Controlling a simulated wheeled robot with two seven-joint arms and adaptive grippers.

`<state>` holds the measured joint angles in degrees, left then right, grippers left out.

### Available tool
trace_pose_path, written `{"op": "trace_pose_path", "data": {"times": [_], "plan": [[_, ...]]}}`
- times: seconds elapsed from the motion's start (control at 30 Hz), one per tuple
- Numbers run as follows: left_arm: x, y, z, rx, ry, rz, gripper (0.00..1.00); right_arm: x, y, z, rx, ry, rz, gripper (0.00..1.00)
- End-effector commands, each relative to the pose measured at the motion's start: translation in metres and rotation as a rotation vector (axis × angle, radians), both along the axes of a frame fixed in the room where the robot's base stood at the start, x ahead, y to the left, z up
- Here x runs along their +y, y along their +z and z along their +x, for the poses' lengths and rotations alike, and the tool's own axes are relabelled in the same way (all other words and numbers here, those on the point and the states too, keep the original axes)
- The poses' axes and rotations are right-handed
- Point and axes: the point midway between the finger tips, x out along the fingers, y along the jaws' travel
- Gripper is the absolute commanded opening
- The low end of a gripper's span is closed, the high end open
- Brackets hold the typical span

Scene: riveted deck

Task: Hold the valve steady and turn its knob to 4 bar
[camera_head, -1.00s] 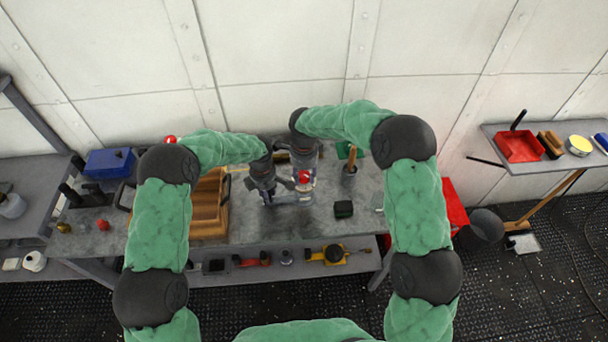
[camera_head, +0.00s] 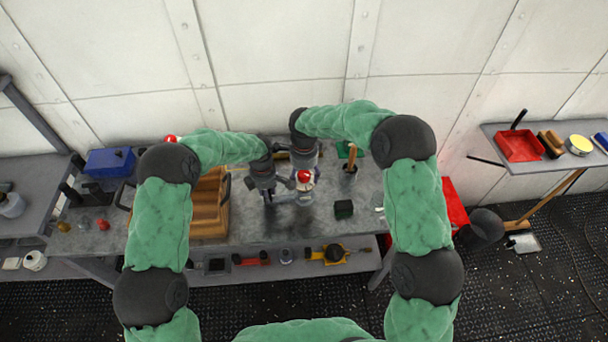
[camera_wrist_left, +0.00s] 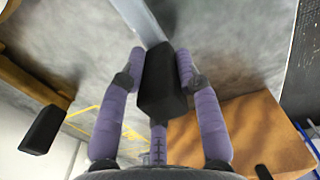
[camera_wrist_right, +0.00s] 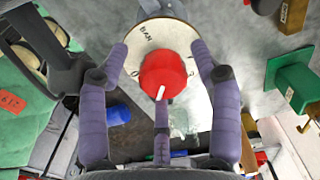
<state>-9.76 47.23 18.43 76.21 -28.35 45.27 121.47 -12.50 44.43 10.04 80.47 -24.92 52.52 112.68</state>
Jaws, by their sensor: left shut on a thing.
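The valve's red knob (camera_head: 304,176) shows on the bench in the head view. In the right wrist view the knob (camera_wrist_right: 163,74) has a white pointer and sits on a round white dial (camera_wrist_right: 150,38) lettered BAR; no scale numbers are readable. My right gripper (camera_wrist_right: 162,55) is open, its fingers at both sides of the knob, apart from it. My left gripper (camera_wrist_left: 160,72) is shut on a black grip (camera_wrist_left: 163,85), with a grey bar (camera_wrist_left: 140,20) running on beyond it. In the head view, my left gripper (camera_head: 268,193) is just left of the knob; the valve body is mostly hidden.
A wooden box (camera_head: 208,205) stands left of the valve on the grey bench (camera_head: 320,228). A small black block (camera_head: 343,209) and a cup holding a wooden handle (camera_head: 349,170) are to the right. Tools lie on the shelf below. The bench front is clear.

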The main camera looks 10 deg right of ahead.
Motion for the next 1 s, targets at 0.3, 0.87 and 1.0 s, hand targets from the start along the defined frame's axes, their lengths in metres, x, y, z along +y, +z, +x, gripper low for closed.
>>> {"op": "trace_pose_path", "data": {"times": [0.3, 0.87, 1.0], "plan": [[0.000, 0.000, 0.000, 0.000, -0.001, 0.000, 0.00, 0.000, 0.016, 0.002, -0.006, -0.002, 0.002, 0.64], [0.000, 0.000, 0.000, 0.000, 0.000, 0.001, 0.00, 0.000, 0.110, 0.001, -0.003, -0.001, 0.000, 0.64], [0.000, 0.000, 0.000, 0.001, -0.001, 0.001, 0.00, 0.000, 0.119, 0.000, -0.002, 0.000, 0.000, 0.64]]}}
